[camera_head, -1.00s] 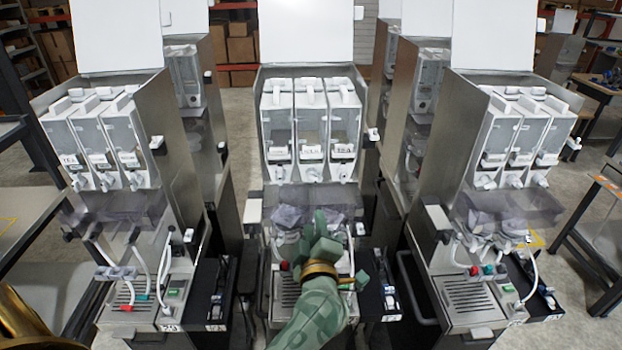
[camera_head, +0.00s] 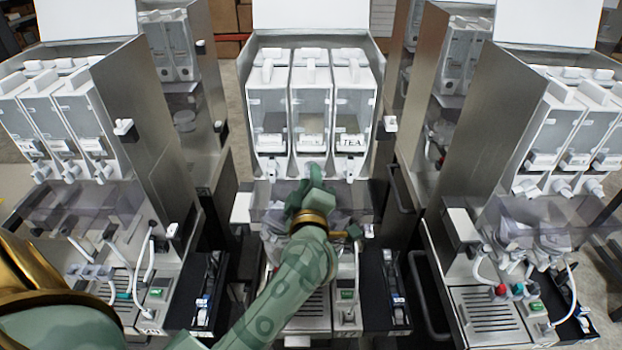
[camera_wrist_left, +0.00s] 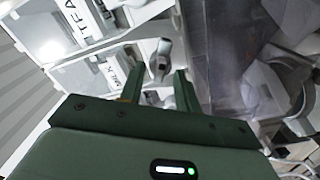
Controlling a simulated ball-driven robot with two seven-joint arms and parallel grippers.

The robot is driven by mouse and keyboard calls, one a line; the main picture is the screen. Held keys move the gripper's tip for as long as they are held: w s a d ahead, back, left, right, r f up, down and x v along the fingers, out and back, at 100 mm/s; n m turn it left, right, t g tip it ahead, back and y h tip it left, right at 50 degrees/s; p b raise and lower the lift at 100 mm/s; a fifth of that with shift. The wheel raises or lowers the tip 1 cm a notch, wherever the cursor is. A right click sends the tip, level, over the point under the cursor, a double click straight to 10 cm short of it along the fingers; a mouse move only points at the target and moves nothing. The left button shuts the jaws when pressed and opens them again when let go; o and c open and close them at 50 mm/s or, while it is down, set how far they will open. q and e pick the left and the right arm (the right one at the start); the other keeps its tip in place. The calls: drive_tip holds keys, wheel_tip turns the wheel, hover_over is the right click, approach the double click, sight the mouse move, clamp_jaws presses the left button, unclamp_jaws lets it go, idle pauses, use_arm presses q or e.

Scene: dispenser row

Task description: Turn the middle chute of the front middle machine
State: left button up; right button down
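The front middle machine (camera_head: 252,85) stands straight ahead with three white canisters side by side. The middle canister (camera_head: 311,95) has a white chute at its foot, partly hidden by my left gripper in the head view. My left gripper (camera_head: 314,177), green with a gold wrist ring, is raised just below and in front of that chute. In the left wrist view its two fingers (camera_wrist_left: 157,78) are apart, with the middle chute (camera_wrist_left: 160,60) just beyond the gap between their tips. Nothing is held. My right gripper is not in view.
The left chute (camera_head: 270,169) and the right chute (camera_head: 350,167) flank the middle one closely. A clear plastic guard (camera_head: 358,195) and hoses lie below. Similar machines stand at left (camera_head: 130,90) and right (camera_head: 490,110).

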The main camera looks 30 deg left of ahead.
use_arm(q)
drive_tip(key=shift+s, duration=0.1)
drive_tip(key=shift+c, duration=0.3)
clamp_jaws()
